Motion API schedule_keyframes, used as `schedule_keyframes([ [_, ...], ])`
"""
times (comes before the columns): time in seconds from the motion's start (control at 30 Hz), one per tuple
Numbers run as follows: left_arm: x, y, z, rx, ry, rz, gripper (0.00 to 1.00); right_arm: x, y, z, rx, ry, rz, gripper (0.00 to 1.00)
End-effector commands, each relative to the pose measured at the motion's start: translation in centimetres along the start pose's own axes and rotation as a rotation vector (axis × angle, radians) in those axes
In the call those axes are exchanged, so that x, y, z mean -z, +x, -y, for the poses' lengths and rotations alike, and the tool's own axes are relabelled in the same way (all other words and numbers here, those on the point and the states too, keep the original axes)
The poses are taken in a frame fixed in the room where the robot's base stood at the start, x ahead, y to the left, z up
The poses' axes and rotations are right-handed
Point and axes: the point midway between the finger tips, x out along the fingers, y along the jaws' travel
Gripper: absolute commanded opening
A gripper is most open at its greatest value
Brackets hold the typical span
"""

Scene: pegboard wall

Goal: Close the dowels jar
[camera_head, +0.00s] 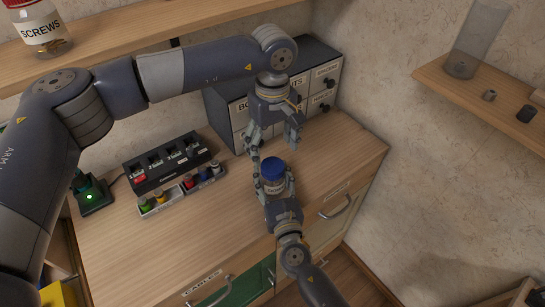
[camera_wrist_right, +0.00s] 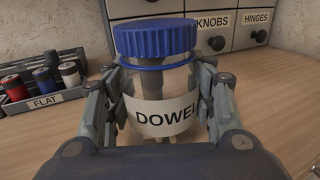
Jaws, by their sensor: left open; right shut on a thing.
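The dowels jar (camera_wrist_right: 160,112) is clear with a white DOWELS label and stands upright. It also shows in the head view (camera_head: 275,187) near the counter's front right. Its blue lid (camera_wrist_right: 155,37) sits on top, looking level, with a thin blue ring just below it. I cannot tell whether the lid is screwed tight. My right gripper (camera_wrist_right: 157,92) is shut around the jar's body, a finger on each side below the lid. My left gripper (camera_head: 274,143) is open and empty, pointing down above and slightly behind the lid, apart from it.
A grey drawer cabinet (camera_head: 222,112) stands behind the jar. A black rack (camera_head: 165,160) and a tray of coloured items (camera_head: 181,190) are to the left. A SCREWS jar (camera_head: 42,30) stands on the upper shelf. The wooden counter (camera_head: 225,225) is clear left of the jar.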

Motion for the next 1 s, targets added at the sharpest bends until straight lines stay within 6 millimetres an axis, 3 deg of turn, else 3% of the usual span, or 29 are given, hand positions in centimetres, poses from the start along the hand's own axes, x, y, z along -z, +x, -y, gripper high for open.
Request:
schedule_keyframes([
  [0.1, 0.1, -2.5, 0.0, -0.001, 0.000, -0.002, 0.71, 0.0, 0.0, 0.1, 0.001, 0.000, 0.000, 0.00],
  [0.3, 0.0, -5.1, 0.0, 0.000, 0.001, -0.001, 0.71, 0.0, 0.0, 0.0, 0.001, 0.000, 0.000, 0.00],
  [0.67, 0.0, -5.7, 0.0, 0.001, 0.001, 0.000, 0.71, 0.0, 0.0, 0.0, 0.001, 0.000, 0.000, 0.00],
  [0.7, 0.0, -5.7, 0.0, 0.001, 0.001, 0.000, 0.71, 0.0, 0.0, 0.0, 0.001, 0.000, 0.000, 0.53],
  [0.8, 0.0, -5.7, 0.0, 0.001, 0.001, 0.000, 0.71, 0.0, 0.0, 0.0, 0.001, 0.000, 0.000, 0.74],
  [1.0, 0.0, -5.7, 0.0, 0.001, 0.001, 0.000, 0.71, 0.0, 0.0, 0.0, 0.000, 0.000, 0.000, 0.74],
])
